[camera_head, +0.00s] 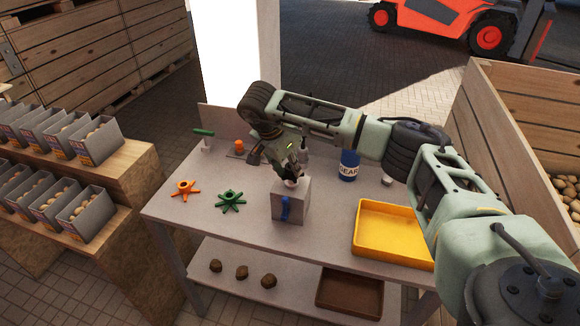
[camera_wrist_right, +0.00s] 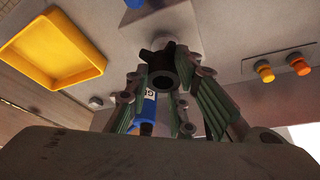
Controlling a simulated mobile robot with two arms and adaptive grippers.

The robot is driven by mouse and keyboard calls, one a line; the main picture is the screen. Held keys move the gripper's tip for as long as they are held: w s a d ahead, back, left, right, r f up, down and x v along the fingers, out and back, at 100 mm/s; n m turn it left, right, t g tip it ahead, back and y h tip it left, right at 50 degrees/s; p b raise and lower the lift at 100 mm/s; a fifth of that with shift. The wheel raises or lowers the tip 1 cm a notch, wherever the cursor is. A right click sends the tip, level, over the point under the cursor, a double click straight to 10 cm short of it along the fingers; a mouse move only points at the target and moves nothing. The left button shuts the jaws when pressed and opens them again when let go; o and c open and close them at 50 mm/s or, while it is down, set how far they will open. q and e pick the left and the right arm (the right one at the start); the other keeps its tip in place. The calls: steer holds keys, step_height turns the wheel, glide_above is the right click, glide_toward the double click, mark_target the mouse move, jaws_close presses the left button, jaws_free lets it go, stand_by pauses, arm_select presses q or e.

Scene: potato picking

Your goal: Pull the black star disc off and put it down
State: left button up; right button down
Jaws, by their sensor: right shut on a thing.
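The black star disc (camera_wrist_right: 163,66) shows in the right wrist view, dark with short arms and a round hub, between the fingers of my right gripper (camera_wrist_right: 163,88). My right gripper is shut on it. The fingers hide most of the disc there. I cannot tell whether the disc still touches the box. My left gripper is in neither view.
An orange star (camera_head: 185,188) and a green star (camera_head: 231,200) lie on the table left of the box. A yellow tray (camera_head: 392,262) is at the right, and a blue can (camera_head: 348,166) stands behind. Bare table lies between box and tray.

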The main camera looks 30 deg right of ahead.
steer(key=shift+s+d+r+p, duration=0.1)
steer(key=shift+r+p, duration=0.25)
steer(key=shift+r, duration=0.45)
steer(key=shift+s+r, duration=0.25)
steer(key=shift+r, duration=0.2)
steer(key=shift+w+f, duration=0.1)
steer(key=shift+w, duration=0.1)
steer(key=shift+r+p, duration=1.25)
steer(key=shift+r, duration=0.35)
steer(key=shift+r+p, duration=1)
steer(key=shift+r, duration=0.45)
